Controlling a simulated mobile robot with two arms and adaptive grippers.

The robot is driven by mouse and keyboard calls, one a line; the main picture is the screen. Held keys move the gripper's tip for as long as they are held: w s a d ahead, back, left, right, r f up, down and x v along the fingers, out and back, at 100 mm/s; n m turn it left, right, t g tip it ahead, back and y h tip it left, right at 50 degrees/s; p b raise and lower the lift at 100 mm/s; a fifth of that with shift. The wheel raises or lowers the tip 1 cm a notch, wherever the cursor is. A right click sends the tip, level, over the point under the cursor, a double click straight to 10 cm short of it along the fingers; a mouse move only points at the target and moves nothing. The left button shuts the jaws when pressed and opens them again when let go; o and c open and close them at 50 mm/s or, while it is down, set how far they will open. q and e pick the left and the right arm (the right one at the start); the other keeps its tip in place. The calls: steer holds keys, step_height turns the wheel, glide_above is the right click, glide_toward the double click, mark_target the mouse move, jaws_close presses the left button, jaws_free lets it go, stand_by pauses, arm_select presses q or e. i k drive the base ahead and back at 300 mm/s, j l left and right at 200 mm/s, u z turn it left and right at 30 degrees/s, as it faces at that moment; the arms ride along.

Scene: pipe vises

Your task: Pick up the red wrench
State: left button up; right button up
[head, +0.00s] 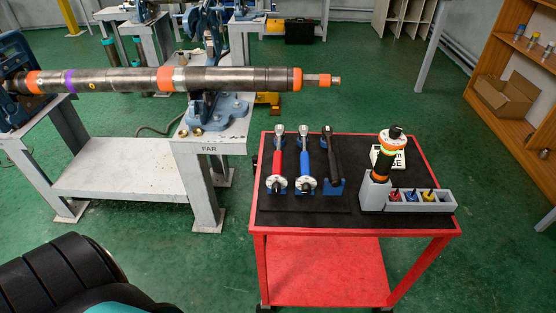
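The red wrench (278,163) lies on the black top of the red cart (355,246), leftmost of three similar tools. Its metal head points to the far side, and a round white dial sits at its near end. It rests in a blue holder. A blue wrench (305,163) lies just right of it, parallel and apart. A black tool (333,158) lies right of that. Neither of my grippers shows in the head view.
A grey holder (407,206) on the cart's right carries a tall black-and-orange device (384,159) and small coloured pieces. A long pipe (220,79) lies across vises at the left, above a grey stand (207,146) marked FAR. Shelves (512,75) stand at right. Green floor is clear right of the cart.

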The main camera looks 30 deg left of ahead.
mark_target(279, 129)
steer(key=i+l+u, duration=0.3)
steer(key=u, duration=0.15)
steer(key=i+l+u, duration=0.3)
steer(key=l+u, duration=0.2)
steer(key=j, duration=0.1)
